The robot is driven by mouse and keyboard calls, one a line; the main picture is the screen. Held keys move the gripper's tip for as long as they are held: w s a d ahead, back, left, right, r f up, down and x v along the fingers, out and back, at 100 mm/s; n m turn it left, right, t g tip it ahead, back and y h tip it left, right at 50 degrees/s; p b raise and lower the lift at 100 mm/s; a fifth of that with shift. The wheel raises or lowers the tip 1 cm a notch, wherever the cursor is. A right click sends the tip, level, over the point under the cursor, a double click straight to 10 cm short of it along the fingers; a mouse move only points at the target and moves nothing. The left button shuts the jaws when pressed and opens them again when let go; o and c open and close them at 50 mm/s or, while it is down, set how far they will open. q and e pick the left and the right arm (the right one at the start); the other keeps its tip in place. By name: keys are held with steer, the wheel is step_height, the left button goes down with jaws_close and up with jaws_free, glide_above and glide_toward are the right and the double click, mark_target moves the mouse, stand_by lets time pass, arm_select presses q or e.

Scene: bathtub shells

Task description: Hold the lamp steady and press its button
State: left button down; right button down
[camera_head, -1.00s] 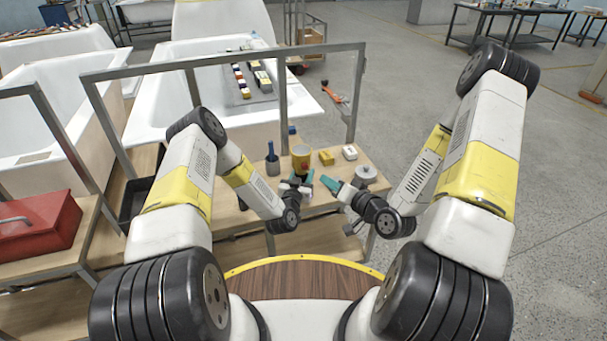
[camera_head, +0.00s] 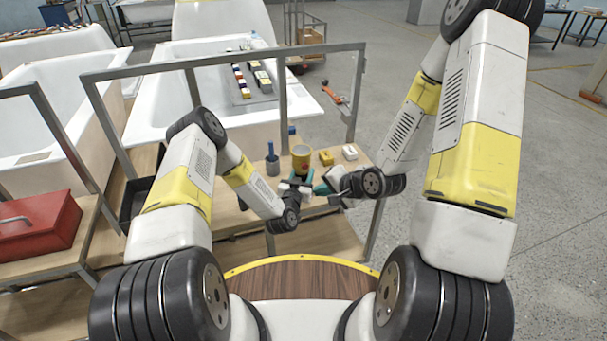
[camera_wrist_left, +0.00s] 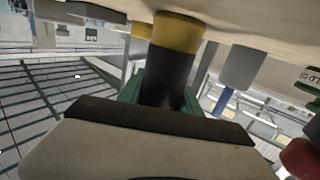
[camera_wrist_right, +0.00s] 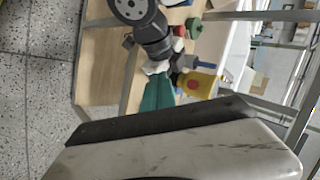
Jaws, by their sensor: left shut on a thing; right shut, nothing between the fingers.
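The lamp (camera_wrist_left: 170,80) shows in the left wrist view as a black cylinder with a yellow end near the bench top. My left gripper (camera_head: 302,183) is shut on its black body, with green fingers on both sides. My right gripper (camera_head: 322,189) is shut and empty, close to the right of the left gripper. In the right wrist view its green fingertips (camera_wrist_right: 158,92) point toward the left gripper and lamp; I cannot tell whether they touch.
A metal frame (camera_head: 284,95) rises behind. A red toolbox (camera_head: 40,225) is at left.

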mark_target(305, 166)
steer(key=w+a, duration=0.2)
steer(key=w, duration=0.6)
steer(key=shift+a, duration=0.3)
steer(key=shift+w, duration=0.25)
stand_by(1.6)
steer(key=shift+w+a, duration=0.15)
steer(key=shift+w, duration=0.2)
stand_by(0.4)
steer(key=shift+s, duration=0.5)
steer(key=shift+s+d, duration=0.15)
steer(key=shift+d, duration=0.05)
